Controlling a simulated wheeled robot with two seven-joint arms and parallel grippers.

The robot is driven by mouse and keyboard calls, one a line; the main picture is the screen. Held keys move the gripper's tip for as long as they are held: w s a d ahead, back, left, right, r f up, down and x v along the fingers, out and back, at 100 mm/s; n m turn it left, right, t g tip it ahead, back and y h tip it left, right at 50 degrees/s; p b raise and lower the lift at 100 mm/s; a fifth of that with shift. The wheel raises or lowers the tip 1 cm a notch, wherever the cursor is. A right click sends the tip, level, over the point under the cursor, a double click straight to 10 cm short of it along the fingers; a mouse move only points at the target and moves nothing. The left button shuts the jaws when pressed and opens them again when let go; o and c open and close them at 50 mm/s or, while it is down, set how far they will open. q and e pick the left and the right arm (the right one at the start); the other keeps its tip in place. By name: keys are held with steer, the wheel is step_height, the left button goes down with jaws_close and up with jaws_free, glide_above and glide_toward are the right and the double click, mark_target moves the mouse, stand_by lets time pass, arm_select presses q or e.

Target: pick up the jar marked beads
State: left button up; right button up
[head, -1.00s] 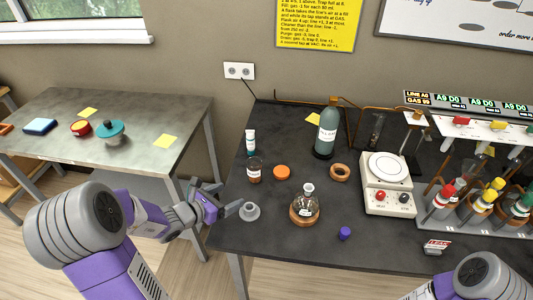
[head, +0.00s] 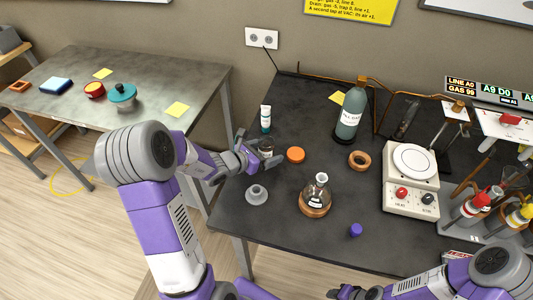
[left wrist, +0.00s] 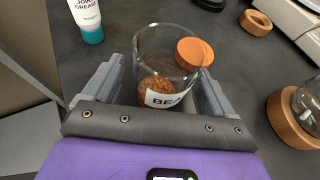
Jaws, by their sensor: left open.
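The jar marked beads is a clear glass jar with brown beads in its bottom and a white label reading "BEA…". In the left wrist view the jar (left wrist: 165,62) stands between the two fingers of my left gripper (left wrist: 160,90). The fingers are open, one on each side of it. In the head view my left gripper (head: 262,158) is at the table's left part and partly hides the jar (head: 267,145). My right gripper (head: 345,292) shows only partly at the bottom edge; its jaws cannot be made out.
An orange lid (head: 295,155) lies just right of the jar. A joint grease tube (head: 265,118) stands behind it. A grey funnel-like piece (head: 257,194) and a flask on a cork ring (head: 315,203) are nearer. A hot plate (head: 410,178) stands right.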

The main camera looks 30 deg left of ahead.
arm_select(q)
steer(key=c, duration=1.1)
